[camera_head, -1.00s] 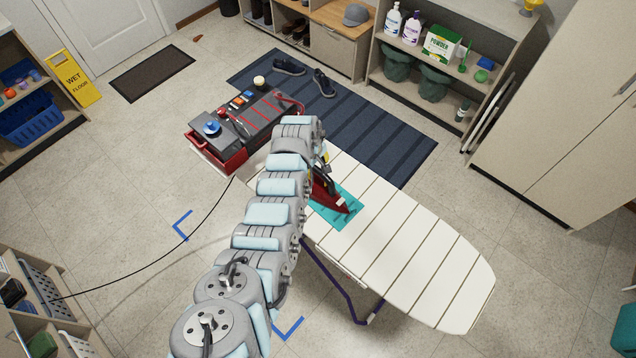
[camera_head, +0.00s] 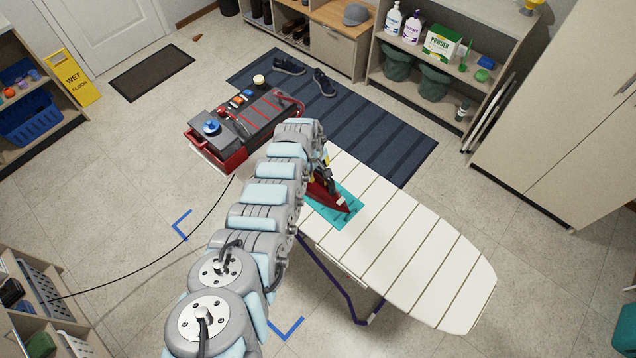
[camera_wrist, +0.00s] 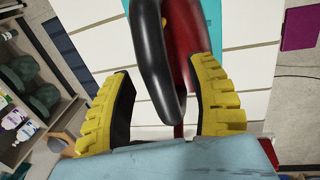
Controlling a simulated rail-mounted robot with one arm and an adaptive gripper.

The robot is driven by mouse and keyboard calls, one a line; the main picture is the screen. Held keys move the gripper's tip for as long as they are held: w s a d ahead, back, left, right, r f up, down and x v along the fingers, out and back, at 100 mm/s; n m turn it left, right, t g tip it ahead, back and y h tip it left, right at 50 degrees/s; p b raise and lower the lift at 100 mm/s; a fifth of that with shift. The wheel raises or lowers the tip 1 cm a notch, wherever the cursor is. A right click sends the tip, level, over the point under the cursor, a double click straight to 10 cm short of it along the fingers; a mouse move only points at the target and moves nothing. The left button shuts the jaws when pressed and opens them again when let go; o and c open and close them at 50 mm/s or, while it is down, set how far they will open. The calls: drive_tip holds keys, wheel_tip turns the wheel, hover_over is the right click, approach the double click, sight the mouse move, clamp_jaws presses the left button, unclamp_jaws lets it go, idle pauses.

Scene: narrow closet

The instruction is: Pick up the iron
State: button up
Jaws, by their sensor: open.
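The iron (camera_head: 328,194) has a red body and a dark handle. It rests on a teal mat (camera_head: 347,208) on the white ironing board (camera_head: 410,245). My gripper (camera_wrist: 160,105) is open in the wrist view, with yellow ridged pads on both fingers. The iron's black looped handle (camera_wrist: 152,62) lies between the fingers, its near end just inside the gap. Its red body (camera_wrist: 186,38) shows behind, partly hidden by the right finger. I cannot tell whether either finger touches it.
A red and dark toolbox (camera_head: 232,140) with small items on top stands beyond the board's left end. A black cable (camera_head: 150,274) runs across the floor at left. Shelves with bottles (camera_head: 412,27) stand at the back. The board's right part is clear.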

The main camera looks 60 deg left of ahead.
clamp_jaws()
drive_tip(key=shift+r, duration=0.2)
